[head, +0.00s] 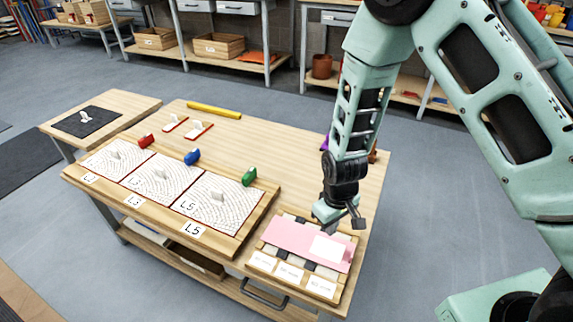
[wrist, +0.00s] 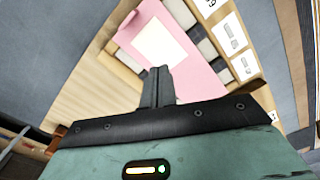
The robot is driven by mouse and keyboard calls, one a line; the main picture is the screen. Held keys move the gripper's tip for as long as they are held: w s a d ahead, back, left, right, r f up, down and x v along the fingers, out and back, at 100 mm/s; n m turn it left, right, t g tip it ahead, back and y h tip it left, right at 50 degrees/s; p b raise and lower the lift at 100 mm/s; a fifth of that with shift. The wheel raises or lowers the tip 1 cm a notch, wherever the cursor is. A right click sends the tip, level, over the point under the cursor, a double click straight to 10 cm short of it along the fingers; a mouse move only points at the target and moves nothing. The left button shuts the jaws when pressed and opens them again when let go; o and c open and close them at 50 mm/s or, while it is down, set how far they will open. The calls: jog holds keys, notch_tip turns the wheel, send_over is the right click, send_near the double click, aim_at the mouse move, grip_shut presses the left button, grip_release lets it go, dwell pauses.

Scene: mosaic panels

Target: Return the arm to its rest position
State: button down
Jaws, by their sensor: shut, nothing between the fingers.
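My arm, pale green with black joints, comes down from the top right in the head view.
Three mosaic panels (head: 163,176) lie left on the bench, with red, blue (head: 192,157) and green (head: 249,176) pieces behind them. A yellow bar (head: 214,109) lies at the back. A purple object and a brown one sit partly hidden behind my wrist. Shelves stand beyond open floor.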

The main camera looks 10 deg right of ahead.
jog(key=s+a+r+y+p, duration=0.1)
jog(key=s+a+r+p, duration=0.15)
jog(key=r, duration=0.45)
jog(key=s+a+r+p, duration=0.1)
jog(key=a+r, duration=0.2)
jog(key=r, duration=0.3)
jog(key=s+r+n+p, duration=0.1)
jog(key=s+r+p, duration=0.2)
jog(key=s+r, duration=0.5)
jog(key=s+r+n+p, duration=0.1)
jog(key=s+r+p, duration=0.2)
jog(key=s+r, duration=0.5)
notch_tip(320, 180, up, 7)
jog(key=shift+s+a+f+n, duration=0.1)
jog(key=shift+s+a+n, duration=0.2)
jog(key=shift+a+n, duration=0.1)
jog(key=shift+w, duration=0.15)
